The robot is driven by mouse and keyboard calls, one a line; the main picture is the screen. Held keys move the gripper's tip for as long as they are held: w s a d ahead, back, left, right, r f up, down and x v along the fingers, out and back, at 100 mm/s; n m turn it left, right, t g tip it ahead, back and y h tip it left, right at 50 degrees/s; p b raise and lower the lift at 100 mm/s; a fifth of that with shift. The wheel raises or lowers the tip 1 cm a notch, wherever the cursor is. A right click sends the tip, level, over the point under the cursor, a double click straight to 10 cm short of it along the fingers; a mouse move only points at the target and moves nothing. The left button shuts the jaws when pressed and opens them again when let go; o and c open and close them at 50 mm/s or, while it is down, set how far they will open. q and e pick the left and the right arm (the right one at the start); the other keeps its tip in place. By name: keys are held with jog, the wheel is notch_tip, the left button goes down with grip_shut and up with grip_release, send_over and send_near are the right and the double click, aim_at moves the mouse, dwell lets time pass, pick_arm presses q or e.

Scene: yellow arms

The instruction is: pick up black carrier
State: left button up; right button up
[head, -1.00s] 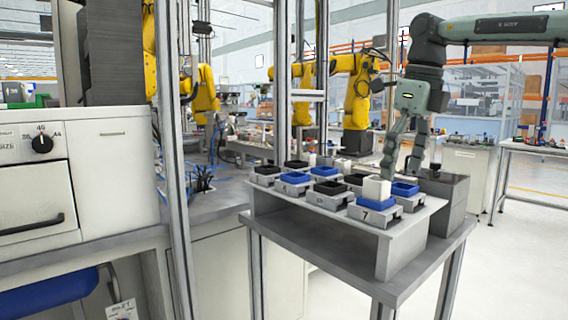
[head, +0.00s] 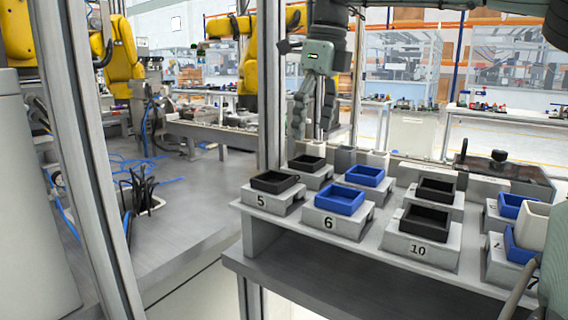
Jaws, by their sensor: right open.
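Several black carriers sit in grey stands on the shelf: one on stand 5 (head: 274,182) at the front left, one behind it (head: 307,164), one on stand 10 (head: 425,221) and one behind that (head: 436,190). They look like shallow open trays. The task does not say which one is meant. My right gripper (head: 309,130) points down with its fingers apart and nothing between them. It appears just above or behind the back left black carrier; the exact depth is hard to judge. My left gripper is not in view.
Blue carriers sit among the black ones, on stand 6 (head: 340,200), behind it (head: 364,175) and at the right. A white block (head: 533,226) stands in a blue carrier at the right edge. A metal post (head: 269,85) rises close left of my right gripper.

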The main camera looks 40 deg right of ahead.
aim_at(307, 161)
jog(key=f, duration=0.7)
jog(key=shift+w+a, duration=0.2)
jog(key=shift+a, duration=0.15)
jog(key=shift+w+f, duration=0.1)
jog(key=shift+f, duration=0.15)
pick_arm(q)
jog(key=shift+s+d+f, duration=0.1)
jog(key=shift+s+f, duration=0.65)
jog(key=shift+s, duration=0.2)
pick_arm(e)
jog(key=shift+c, duration=0.2)
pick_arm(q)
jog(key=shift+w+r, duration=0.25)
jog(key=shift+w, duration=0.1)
pick_arm(e)
jog(key=c, duration=1.4)
